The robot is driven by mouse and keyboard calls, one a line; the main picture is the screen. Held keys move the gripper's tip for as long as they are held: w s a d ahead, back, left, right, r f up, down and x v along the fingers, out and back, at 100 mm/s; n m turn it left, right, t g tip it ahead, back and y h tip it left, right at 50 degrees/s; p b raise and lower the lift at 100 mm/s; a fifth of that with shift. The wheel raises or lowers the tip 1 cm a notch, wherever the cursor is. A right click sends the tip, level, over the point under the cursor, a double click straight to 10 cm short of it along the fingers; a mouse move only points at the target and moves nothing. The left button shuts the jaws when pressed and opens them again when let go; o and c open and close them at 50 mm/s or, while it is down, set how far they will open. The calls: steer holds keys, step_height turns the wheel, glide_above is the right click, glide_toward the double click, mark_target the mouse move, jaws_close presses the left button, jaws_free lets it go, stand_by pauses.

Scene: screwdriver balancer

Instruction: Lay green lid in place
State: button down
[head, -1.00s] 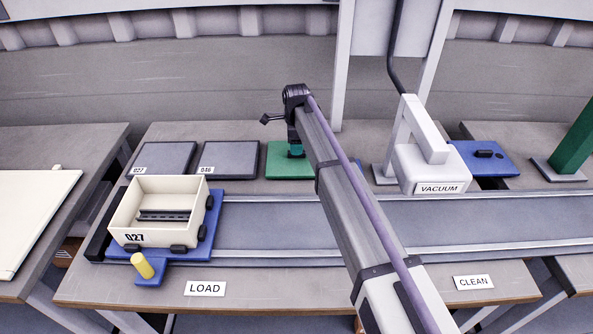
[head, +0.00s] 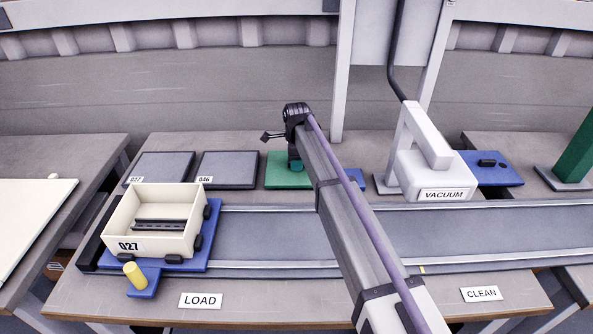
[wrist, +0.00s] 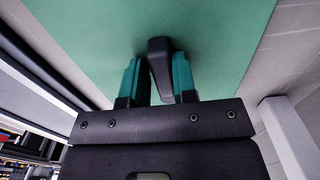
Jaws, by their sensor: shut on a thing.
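The green lid (head: 277,170) is a flat square plate at the back of the middle table; I cannot tell whether it touches the table. Its dark handle (wrist: 159,60) shows in the wrist view. My gripper (head: 295,165) is at the lid's right part, and its teal fingers (wrist: 156,75) are shut on the handle. The cream open box labelled 027 (head: 130,246) sits on a blue carrier (head: 214,235) at the rail's left end, with a dark piece inside.
Two grey plates, 027 (head: 165,168) and 046 (head: 228,168), lie left of the green lid. The white vacuum station (head: 430,178) stands right of my arm. A yellow peg (head: 134,275) stands at the carrier's front. The rail (head: 270,232) is clear right of the carrier.

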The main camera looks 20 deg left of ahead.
steer(key=shift+w+r+p, duration=0.1)
steer(key=shift+r+p, duration=3.4)
steer(key=shift+p, duration=0.2)
steer(key=shift+f, duration=0.15)
steer(key=shift+a, duration=0.1)
